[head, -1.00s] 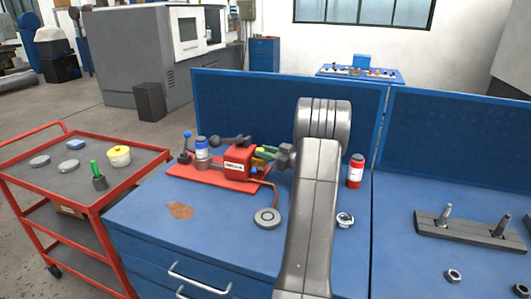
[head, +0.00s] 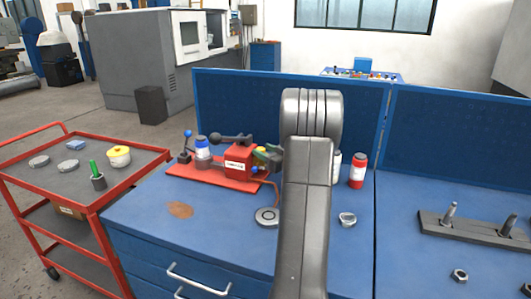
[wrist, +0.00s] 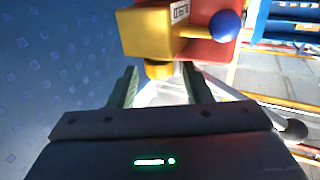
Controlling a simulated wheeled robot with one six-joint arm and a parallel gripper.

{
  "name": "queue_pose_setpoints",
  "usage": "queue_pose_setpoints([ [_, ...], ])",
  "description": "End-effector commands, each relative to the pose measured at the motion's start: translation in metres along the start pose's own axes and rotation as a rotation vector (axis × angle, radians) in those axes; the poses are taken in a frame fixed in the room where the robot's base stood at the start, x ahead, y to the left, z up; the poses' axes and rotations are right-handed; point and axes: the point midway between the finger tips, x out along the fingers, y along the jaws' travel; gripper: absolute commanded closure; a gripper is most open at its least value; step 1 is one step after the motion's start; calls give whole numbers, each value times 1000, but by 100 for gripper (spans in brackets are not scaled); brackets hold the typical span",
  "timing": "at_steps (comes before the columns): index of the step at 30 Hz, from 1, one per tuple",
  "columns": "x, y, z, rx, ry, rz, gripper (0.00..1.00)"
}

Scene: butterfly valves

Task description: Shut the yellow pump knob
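The red pump (head: 238,160) stands on a red base plate on the blue bench. Its yellow knob (head: 262,149) shows only as a small patch at the pump's right end in the head view, partly covered by my gripper (head: 268,154). In the wrist view the yellow knob (wrist: 159,69) sticks out below a yellow-orange block. The dark green fingers of my gripper (wrist: 159,80) are apart, one on each side of the knob, with a visible gap by each. I cannot tell their exact depth relative to it.
A red cart (head: 75,205) stands left.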

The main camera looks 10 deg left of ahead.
Motion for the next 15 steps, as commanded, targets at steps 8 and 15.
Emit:
queue_pose_setpoints([
  [8,0,0,1,1,-1,0,51],
  [15,-23,1,1,1,-1,3,51],
])
